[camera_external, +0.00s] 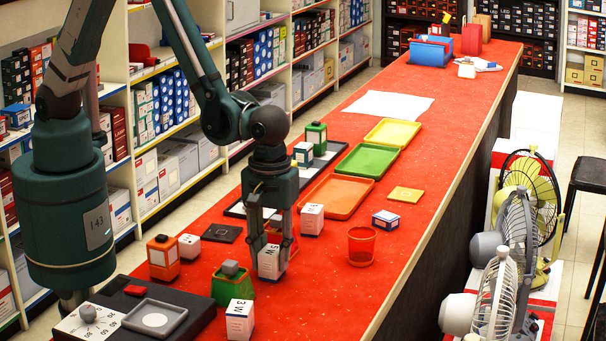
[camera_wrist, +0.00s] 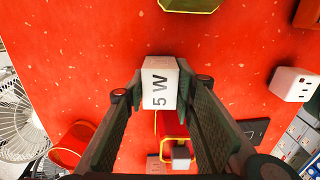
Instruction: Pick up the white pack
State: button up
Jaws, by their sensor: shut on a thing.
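My gripper (camera_external: 270,262) points down over the red counter, with its fingers closed on the two sides of a white pack (camera_external: 268,263) with dark lettering. In the wrist view my gripper (camera_wrist: 162,88) has the same white pack (camera_wrist: 160,85) between its fingertips, its lettered face toward the camera. The fingers partly cover the pack in the external view. I cannot tell whether its bottom touches the counter.
A green container (camera_external: 232,287), an orange box (camera_external: 163,257), a red cup (camera_external: 361,246) and an orange tray (camera_external: 337,196) surround my gripper.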

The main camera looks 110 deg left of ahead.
aim_at(271, 249)
jog(key=shift+r+p, duration=0.35)
jog(key=shift+r, duration=4.6)
jog(key=shift+a, duration=0.1)
jog(key=s+a+b, duration=0.1)
jog(key=s+a, duration=0.6)
jog(key=s, duration=0.3)
jog(key=s+a+r+b, duration=0.1)
jog(key=s+a+b, duration=0.1)
jog(key=s+a, duration=0.4)
jog(key=shift+s+a, duration=0.4)
jog(key=shift+s, duration=1.6)
jog(key=shift+f+b, duration=0.55)
jog(key=shift+f, duration=2.35)
